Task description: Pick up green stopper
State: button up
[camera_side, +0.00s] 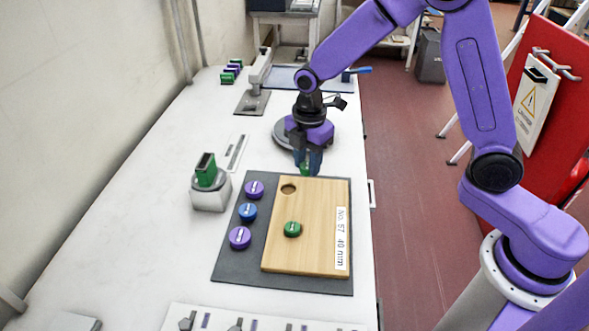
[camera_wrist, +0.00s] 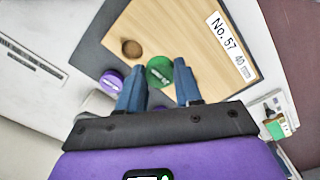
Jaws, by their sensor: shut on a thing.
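My gripper (camera_side: 307,168) points down above the far edge of the wooden board (camera_side: 325,195). It is shut on a green stopper (camera_side: 304,168), partly hidden by the fingers. In the wrist view a green disc (camera_wrist: 160,72) shows between the fingertips. A second green stopper (camera_side: 292,229) rests on the middle of the board; I cannot make it out separately in the wrist view. The board has a round hole (camera_side: 289,188) near its far left corner, also seen in the wrist view (camera_wrist: 131,48).
Purple stoppers (camera_side: 254,189) and a blue one (camera_side: 248,212) stand on the dark mat (camera_side: 226,262) left of the board. A grey block (camera_side: 210,197) holding a green piece (camera_side: 206,169) stands further left. Several small pieces (camera_side: 231,69) lie far back.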

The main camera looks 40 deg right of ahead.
jog(key=s+d+r, duration=0.2)
jog(key=s+r, duration=0.6)
jog(key=shift+s+d+r, duration=0.15)
jog(key=shift+d+r, duration=0.1)
jog(key=shift+r, duration=0.15)
dwell(0.7)
